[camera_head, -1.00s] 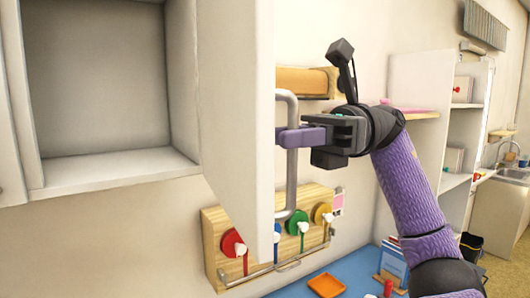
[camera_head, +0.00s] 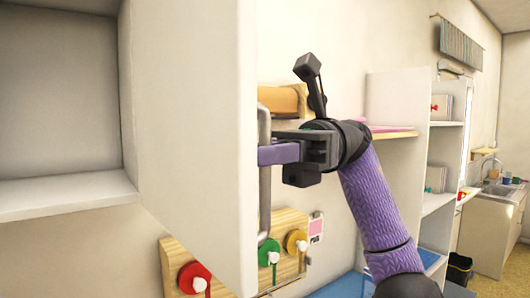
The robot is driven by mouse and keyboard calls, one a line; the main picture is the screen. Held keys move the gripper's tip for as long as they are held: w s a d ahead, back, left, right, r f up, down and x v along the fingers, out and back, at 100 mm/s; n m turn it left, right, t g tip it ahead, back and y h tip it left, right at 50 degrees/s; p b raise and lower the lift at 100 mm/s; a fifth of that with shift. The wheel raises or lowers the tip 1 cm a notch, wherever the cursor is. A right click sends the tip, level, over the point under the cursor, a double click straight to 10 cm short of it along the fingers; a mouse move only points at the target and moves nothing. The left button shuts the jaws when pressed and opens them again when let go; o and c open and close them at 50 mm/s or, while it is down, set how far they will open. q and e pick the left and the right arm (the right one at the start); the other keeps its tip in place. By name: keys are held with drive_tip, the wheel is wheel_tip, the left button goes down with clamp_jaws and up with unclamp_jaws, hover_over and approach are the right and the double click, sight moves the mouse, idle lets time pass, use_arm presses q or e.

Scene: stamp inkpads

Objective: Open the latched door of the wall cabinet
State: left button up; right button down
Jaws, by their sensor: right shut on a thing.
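The wall cabinet (camera_head: 62,197) is at the left, with its grey interior showing and empty where visible. Its white door (camera_head: 190,120) stands swung out and shows its broad face. A grey bar handle (camera_head: 264,185) runs vertically along the door's right edge. My right gripper (camera_head: 275,153) is shut on the handle, with its purple fingers at the bar's upper part. The far finger is partly hidden. No latch can be made out. My left gripper is not in view.
A wooden board (camera_head: 240,237) with coloured discs hangs on the wall below the handle. A white shelf unit (camera_head: 392,180) stands to the right. Further right is a sink counter (camera_head: 490,225). A blue surface (camera_head: 345,287) lies below.

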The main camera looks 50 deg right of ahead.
drive_tip(key=c, duration=0.7)
unclamp_jaws()
drive_tip(key=d+p, duration=0.1)
drive_tip(key=d, duration=0.5)
drive_tip(key=s+d+p, duration=0.1)
drive_tip(key=d, duration=0.3)
drive_tip(key=shift+p, duration=0.35)
